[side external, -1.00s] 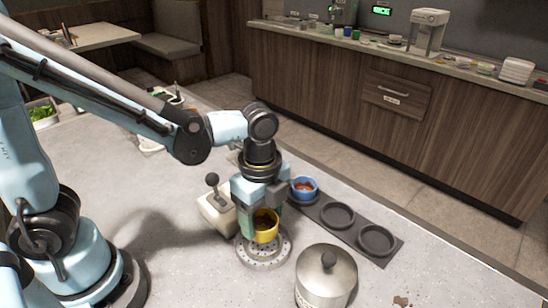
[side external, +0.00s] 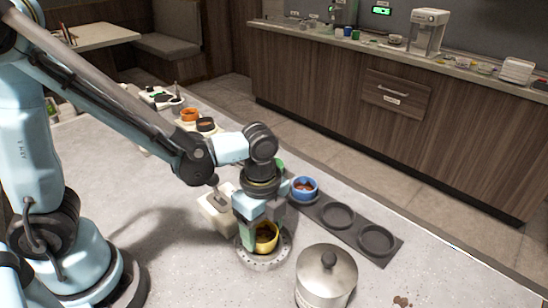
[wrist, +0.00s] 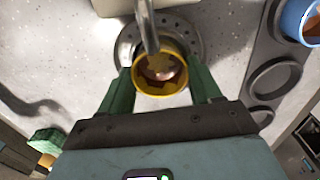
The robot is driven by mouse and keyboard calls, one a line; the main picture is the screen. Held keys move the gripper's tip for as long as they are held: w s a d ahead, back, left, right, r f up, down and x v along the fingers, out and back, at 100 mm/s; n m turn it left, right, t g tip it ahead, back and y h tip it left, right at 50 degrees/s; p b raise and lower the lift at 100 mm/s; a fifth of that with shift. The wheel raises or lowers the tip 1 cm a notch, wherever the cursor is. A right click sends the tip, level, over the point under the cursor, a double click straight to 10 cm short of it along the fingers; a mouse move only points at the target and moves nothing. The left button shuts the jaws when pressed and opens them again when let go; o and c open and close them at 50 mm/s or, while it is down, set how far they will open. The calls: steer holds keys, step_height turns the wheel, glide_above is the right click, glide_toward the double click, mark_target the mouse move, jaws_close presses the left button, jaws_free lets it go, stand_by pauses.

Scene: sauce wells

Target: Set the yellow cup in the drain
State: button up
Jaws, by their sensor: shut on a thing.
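The yellow cup (side external: 265,237) has brown contents and is held upright by my gripper (side external: 258,236). In the wrist view the green fingers of my gripper (wrist: 160,88) are shut on both sides of the yellow cup (wrist: 160,89). The drain (side external: 262,262) is a round grey metal disc with holes around its rim. It also shows in the wrist view (wrist: 195,45), with the cup over it. The cup is low at the drain's middle; I cannot tell whether it touches. The cup's lower part is partly hidden.
A dark tray (side external: 359,224) has two empty round wells and a blue cup (side external: 303,189) at its far end. A lidded metal pot (side external: 326,277) stands right of the drain. A beige box with a lever (side external: 217,212) stands close behind left.

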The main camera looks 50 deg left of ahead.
steer(key=shift+f, duration=0.4)
stand_by(0.5)
steer(key=o, duration=1.1)
steer(key=shift+r, duration=4)
